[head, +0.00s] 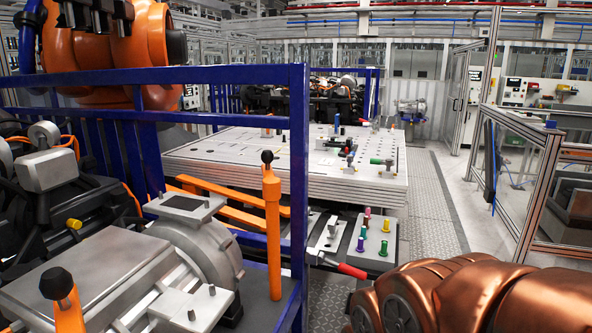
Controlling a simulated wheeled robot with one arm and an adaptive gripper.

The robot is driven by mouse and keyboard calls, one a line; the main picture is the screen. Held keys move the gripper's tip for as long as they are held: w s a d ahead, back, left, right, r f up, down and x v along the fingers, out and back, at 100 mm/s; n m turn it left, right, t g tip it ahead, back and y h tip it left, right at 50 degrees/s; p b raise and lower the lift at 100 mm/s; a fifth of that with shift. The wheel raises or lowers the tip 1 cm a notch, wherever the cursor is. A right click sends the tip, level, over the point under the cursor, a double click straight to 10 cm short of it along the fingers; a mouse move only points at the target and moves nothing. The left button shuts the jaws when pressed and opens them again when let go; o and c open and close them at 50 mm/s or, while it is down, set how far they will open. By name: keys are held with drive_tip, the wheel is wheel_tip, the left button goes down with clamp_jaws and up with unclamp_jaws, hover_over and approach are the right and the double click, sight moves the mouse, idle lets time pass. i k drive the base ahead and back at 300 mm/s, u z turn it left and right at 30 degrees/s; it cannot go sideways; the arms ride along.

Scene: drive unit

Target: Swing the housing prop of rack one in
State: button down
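A blue rack (299,130) fills the left side of the head view and holds a drive unit. The unit's grey metal housing (212,250) lies near the rack's right side. An orange post with a black knob (272,235) stands upright just right of the housing, inside the rack's corner upright. A second orange piece with a black knob (65,300) shows at the lower left, cut off by the frame edge. I cannot tell for sure which one is the housing prop. My copper-coloured arm is at the lower right, apart from the rack. My gripper is out of view.
A large pale table (220,148) with holes and small clamps stands behind the rack. A grey block with coloured pins (375,240) and a red-handled clamp (345,266) sit right of the rack. An orange robot (150,45) is at upper left. The patterned floor strip (435,205) is clear.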

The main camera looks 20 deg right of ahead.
sight(271, 184)
drive_tip(key=z, duration=1.75)
drive_tip(key=i, duration=1.5)
drive_tip(key=u, duration=3.45)
drive_tip(key=i, duration=0.15)
drive_tip(key=z, duration=0.35)
